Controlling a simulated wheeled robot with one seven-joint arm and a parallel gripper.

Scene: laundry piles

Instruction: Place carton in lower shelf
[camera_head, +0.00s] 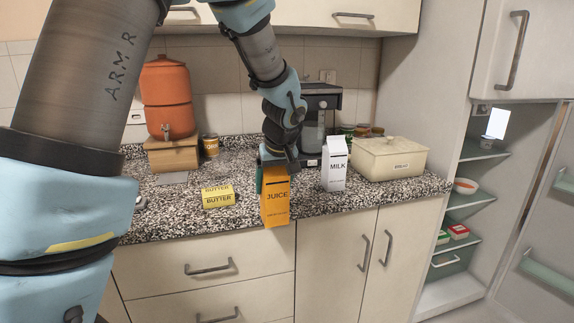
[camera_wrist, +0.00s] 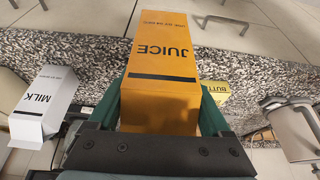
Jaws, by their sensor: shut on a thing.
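The orange JUICE carton (camera_head: 276,205) is upright at the counter's front edge, left of the milk carton. My gripper (camera_head: 273,165) is shut on its upper part from above. In the wrist view the juice carton (camera_wrist: 165,65) sits between the two green fingers of my gripper (camera_wrist: 165,110). I cannot tell whether its bottom touches the counter. A white MILK carton (camera_head: 334,165) stands on the counter to the right; it also shows in the wrist view (camera_wrist: 42,105). The open fridge at the right has several green shelves, including an upper one (camera_head: 480,154) and a lower one (camera_head: 462,246).
A bowl (camera_head: 466,186) and small boxes (camera_head: 457,231) occupy fridge shelves. The open fridge door (camera_head: 550,240) is at the far right.

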